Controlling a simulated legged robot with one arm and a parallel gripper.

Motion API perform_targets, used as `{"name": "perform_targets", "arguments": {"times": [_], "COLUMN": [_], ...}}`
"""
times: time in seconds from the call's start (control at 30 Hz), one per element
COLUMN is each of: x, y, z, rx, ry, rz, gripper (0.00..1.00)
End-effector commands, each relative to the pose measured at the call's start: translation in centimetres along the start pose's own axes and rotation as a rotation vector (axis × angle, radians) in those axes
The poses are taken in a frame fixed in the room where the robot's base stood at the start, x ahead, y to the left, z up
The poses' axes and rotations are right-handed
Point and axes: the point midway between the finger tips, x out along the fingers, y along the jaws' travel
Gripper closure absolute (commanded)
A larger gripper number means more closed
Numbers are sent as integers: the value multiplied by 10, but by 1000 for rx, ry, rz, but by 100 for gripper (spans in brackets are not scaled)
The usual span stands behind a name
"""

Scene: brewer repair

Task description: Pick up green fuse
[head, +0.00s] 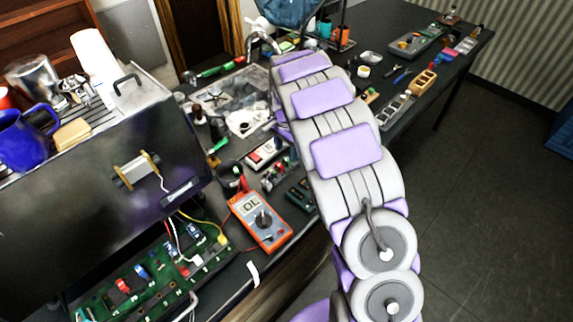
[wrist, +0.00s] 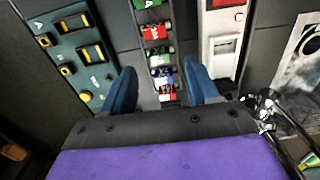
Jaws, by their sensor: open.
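In the wrist view, a narrow dark rack (wrist: 148,48) holds several small fuses in a row. A green fuse (wrist: 153,31) sits in the rack, with another green piece (wrist: 140,4) at the top edge of the picture. Red and blue fuses (wrist: 164,76) lie nearer to me. My gripper (wrist: 159,68) is open and empty, its two blue fingers on either side of the rack's near end. The green fuse is ahead of the fingertips, not between them. In the head view the rack (head: 279,174) shows beside my arm; my fingers are hidden there.
A dark green module (wrist: 75,48) lies left of the rack and a white-and-red device (wrist: 220,40) right of it. In the head view, an orange multimeter (head: 259,220) lies nearby. The opened brewer (head: 95,190) with its green circuit board (head: 150,283) stands at left.

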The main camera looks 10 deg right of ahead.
Motion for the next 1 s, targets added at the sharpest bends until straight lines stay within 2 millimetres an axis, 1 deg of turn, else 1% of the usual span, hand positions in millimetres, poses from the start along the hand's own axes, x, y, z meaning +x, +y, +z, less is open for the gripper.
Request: {"name": "perform_targets", "arguments": {"times": [0.33, 0.4, 0.6, 1.0], "x": [45, 48, 48, 48], "y": [-1, -1, -1, -1], "z": [4, 4, 3, 4], "rx": [-2, -2, -2, -1], "ry": [2, 2, 3, 2], "rz": [3, 2, 0, 1], "gripper": [40, 40, 40, 79]}}
